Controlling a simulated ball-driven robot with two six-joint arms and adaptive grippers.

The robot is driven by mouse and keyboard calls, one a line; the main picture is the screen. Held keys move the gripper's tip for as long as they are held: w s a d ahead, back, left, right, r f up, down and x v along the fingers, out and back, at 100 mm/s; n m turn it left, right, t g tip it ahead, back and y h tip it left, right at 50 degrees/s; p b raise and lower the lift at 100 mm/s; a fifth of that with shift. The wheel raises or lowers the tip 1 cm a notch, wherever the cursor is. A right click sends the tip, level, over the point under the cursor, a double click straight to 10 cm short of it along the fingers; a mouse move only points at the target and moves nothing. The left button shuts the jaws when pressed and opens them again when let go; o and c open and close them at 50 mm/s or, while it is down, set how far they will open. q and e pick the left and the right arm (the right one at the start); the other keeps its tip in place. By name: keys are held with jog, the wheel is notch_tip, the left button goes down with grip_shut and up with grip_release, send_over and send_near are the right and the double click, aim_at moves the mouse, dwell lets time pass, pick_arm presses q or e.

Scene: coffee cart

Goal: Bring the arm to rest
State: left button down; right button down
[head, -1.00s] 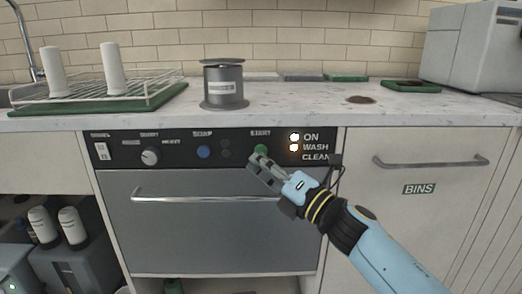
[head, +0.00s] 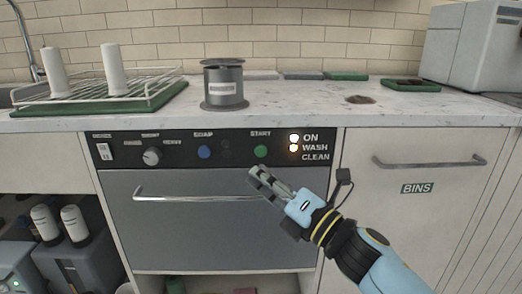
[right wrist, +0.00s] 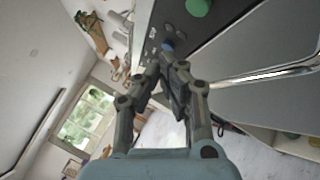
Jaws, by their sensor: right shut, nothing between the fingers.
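My right gripper (head: 256,174) is in front of the upper part of the dishwasher door (head: 180,235), below the green START button (head: 261,151). Its fingers are shut and empty. In the right wrist view, the fingertips (right wrist: 168,62) meet, with the green button (right wrist: 198,7) above them. The blue SOAP button (head: 204,152) is to the left on the black control panel (head: 118,159). My left gripper is not in view.
The door handle (head: 190,198) runs across behind the gripper. A BINS drawer front (head: 417,150) with a handle is to the right. The counter (head: 300,105) above holds a grey canister (head: 223,84), a drying rack (head: 130,97) with two white cups, and a grey machine (head: 465,50).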

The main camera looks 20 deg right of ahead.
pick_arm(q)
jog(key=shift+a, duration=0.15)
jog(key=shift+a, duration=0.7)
